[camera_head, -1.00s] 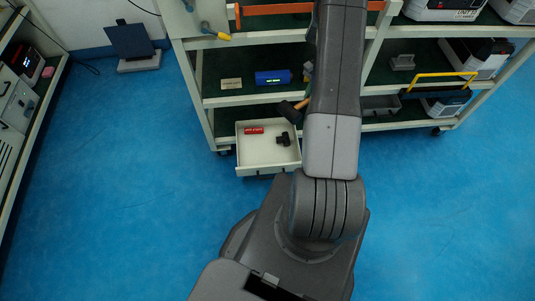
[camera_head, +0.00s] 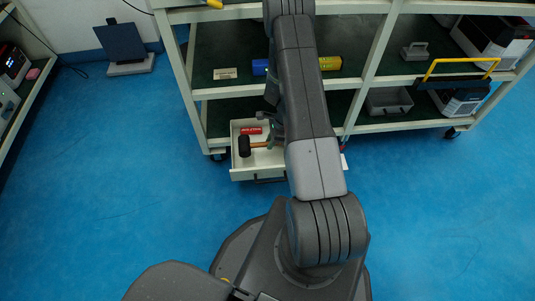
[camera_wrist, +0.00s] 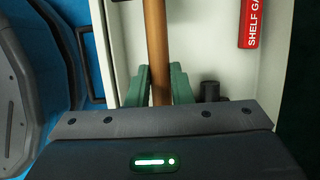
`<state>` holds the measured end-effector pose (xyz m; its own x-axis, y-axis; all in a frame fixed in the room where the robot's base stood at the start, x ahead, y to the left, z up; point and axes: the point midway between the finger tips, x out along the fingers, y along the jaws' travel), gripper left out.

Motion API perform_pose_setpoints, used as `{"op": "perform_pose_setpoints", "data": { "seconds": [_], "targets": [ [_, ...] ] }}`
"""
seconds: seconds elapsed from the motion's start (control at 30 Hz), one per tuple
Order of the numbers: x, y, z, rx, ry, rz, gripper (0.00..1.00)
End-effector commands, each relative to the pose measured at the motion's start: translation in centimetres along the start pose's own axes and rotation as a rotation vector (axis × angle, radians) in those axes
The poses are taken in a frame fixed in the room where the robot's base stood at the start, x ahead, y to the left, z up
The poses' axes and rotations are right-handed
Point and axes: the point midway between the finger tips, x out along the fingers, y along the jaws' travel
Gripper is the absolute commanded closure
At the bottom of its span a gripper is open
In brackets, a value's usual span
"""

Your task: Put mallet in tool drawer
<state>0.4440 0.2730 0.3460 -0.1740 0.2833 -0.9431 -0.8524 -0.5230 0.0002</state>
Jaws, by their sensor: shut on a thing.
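The mallet has a black head (camera_head: 244,146) and a brown wooden handle (camera_head: 260,145). The open pale tool drawer (camera_head: 240,174) is below the lower shelf of the rack, and the mallet lies across its inside in the head view. My gripper (camera_wrist: 159,90) is shut on the handle, with a green finger on each side in the wrist view. The handle (camera_wrist: 156,40) runs over the drawer floor (camera_wrist: 205,62); whether it touches the floor I cannot tell. The mallet's head is out of the wrist view. My arm hides the drawer's right part in the head view.
A red labelled item (camera_head: 251,131) lies at the drawer's back; a small black part (camera_wrist: 210,91) is close to my right finger. The blue floor left of the drawer is clear.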

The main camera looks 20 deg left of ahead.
Motion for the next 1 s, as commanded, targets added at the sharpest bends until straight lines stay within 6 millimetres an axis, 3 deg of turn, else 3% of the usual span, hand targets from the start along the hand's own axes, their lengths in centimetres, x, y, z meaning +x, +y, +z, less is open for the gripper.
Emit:
{"op": "perform_pose_setpoints", "data": {
  "seconds": [0.2,0.47,0.7,1.0],
  "targets": [
    [3.4,0.0,-1.2,0.001,0.000,0.000,1.00],
    [5.6,0.0,-2.0,0.000,0.000,-0.001,1.00],
    [9.1,0.0,-3.2,0.000,0.000,0.000,1.00],
    [9.1,0.0,-3.2,-0.001,0.000,-0.001,1.00]
  ]
}}
